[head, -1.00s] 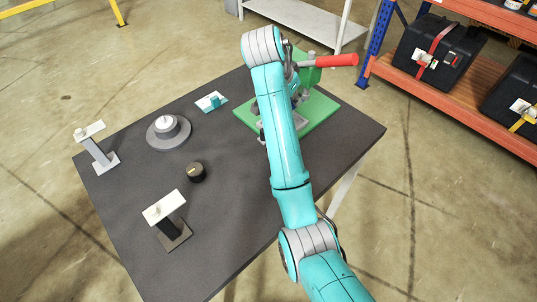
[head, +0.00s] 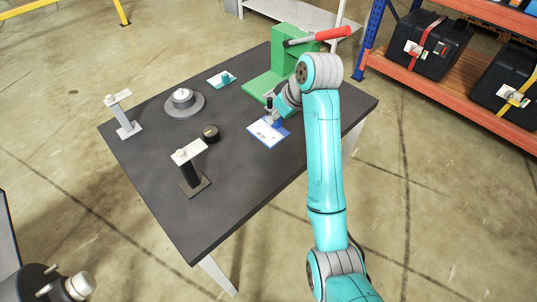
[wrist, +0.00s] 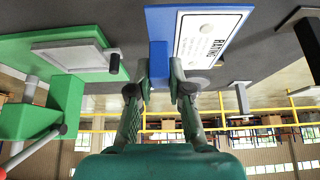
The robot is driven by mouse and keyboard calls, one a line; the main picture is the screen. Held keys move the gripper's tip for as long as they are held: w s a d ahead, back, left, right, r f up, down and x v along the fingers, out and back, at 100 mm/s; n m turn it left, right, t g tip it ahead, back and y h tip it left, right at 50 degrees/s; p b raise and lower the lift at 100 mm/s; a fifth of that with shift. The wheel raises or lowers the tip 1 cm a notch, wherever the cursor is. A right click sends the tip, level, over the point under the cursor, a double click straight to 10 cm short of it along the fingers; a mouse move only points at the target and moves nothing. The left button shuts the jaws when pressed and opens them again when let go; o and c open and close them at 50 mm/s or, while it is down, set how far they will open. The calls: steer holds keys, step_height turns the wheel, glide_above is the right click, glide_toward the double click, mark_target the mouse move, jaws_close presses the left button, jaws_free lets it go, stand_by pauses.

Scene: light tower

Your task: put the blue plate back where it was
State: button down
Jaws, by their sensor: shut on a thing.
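The blue plate (head: 268,132) has a white label with dark print and a plain blue end. In the wrist view, my gripper (wrist: 160,82) is shut on that blue end, and the labelled part of the plate (wrist: 208,36) points away from the fingers. In the head view, my gripper (head: 272,117) is partly hidden by my arm. The plate is over the dark table, in front of the green press; I cannot tell whether it touches the tabletop.
The green press (head: 288,65) with a red-handled lever stands behind. A grey round base (head: 185,105), a small teal block on a white card (head: 222,79), a dark knob (head: 211,133) and two stands (head: 190,168) (head: 124,115) occupy the left. The table's front right is bare.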

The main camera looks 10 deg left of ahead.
step_height(320, 180, down, 9)
steer(key=shift+f, duration=0.2)
stand_by(0.3)
steer(key=shift+f, duration=0.1)
steer(key=c, duration=1.1)
jaws_free()
